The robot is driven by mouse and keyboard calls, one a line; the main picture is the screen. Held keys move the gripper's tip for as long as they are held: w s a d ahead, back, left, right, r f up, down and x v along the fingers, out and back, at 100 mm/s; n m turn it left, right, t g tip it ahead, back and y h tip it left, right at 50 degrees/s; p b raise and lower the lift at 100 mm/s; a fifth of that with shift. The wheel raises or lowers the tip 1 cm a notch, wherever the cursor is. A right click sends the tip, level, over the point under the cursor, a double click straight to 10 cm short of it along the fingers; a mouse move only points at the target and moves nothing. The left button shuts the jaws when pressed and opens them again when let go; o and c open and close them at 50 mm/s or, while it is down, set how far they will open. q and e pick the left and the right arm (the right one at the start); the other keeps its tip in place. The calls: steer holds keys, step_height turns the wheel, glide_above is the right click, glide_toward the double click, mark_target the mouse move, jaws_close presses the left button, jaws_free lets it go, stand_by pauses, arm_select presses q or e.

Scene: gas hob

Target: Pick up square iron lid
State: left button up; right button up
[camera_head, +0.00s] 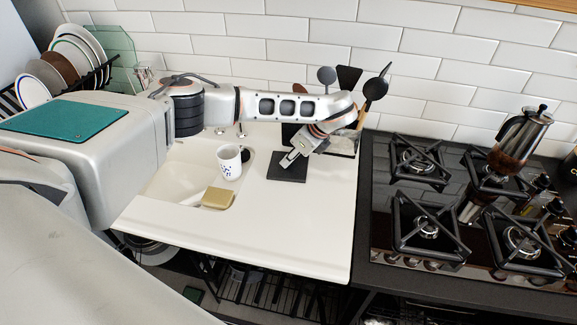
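A dark, flat, square piece that looks like the square iron lid (286,175) lies on the white counter, right of the sink. My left gripper (287,161) reaches down from the arm above, with its tip at the far part of the lid. The gripper hides a little of the lid. Whether the fingers touch it, and whether they are open or shut, is too small to tell. My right gripper is not in view.
A white patterned cup (229,162) and a tan sponge-like block (218,198) are at the sink (170,183). Dark utensils (375,88) stand behind the gripper. The gas hob (375,225) with a coffee press (519,138) is at right. The front counter is clear.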

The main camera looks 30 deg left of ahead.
arm_select(q)
jaws_close()
steer(key=shift+r, duration=0.2)
